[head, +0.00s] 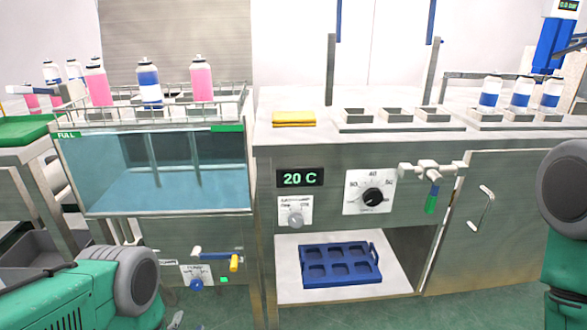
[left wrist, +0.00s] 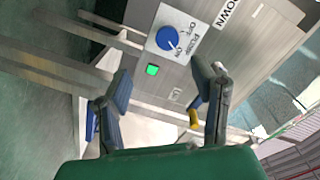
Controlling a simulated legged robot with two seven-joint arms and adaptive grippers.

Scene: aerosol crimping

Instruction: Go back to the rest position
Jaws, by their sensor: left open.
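My left gripper shows in the left wrist view (left wrist: 160,92) with its two fingers spread apart and nothing between them. It is in front of the pump panel, where a blue knob (left wrist: 167,39) and a lit green button (left wrist: 152,70) show beyond the fingertips. In the head view only a small grey tip of this gripper (head: 176,320) shows at the bottom edge, below the pump knob (head: 196,283). My right arm shows at the right edge of the head view, but its gripper is out of the picture.
A water tank (head: 150,170) stands at left, with pink and blue-white cans above it. A blue tray (head: 340,280) lies on the bench's lower shelf. Green floor is open in front.

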